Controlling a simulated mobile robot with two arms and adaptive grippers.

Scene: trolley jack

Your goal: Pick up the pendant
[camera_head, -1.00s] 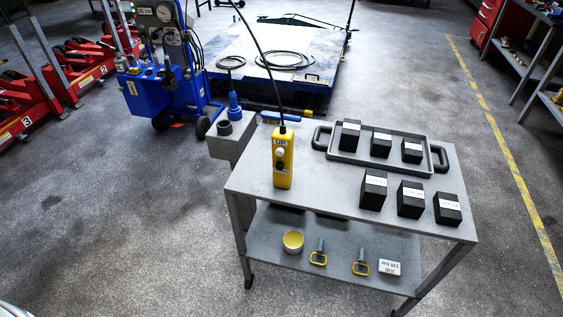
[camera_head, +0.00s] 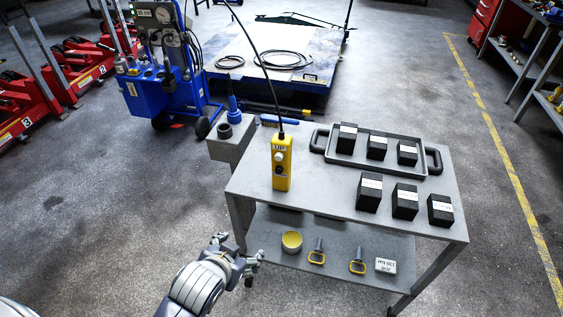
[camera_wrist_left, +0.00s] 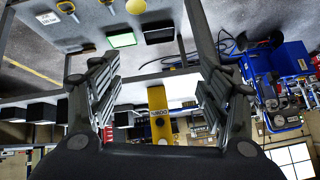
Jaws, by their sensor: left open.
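The pendant (camera_head: 282,163) is a yellow box with round buttons and an "UP" label. It stands upright on the top of the grey trolley (camera_head: 318,191), near its left end, with a black cable rising from its top. In the left wrist view the pendant (camera_wrist_left: 158,113) shows between the finger pads, beyond the hand. My left gripper (camera_head: 256,266) is open and empty, to the lower left of the pendant, in front of the trolley's left end. It does not touch the pendant. My right gripper is not in view.
A tray (camera_head: 331,156) with black blocks and several loose black blocks (camera_head: 404,201) occupy the trolley top's right part. The lower shelf holds a yellow cup (camera_head: 292,241), two yellow-handled pins (camera_head: 317,252) and a label card (camera_head: 386,266). A blue hydraulic unit (camera_head: 150,93) stands behind left.

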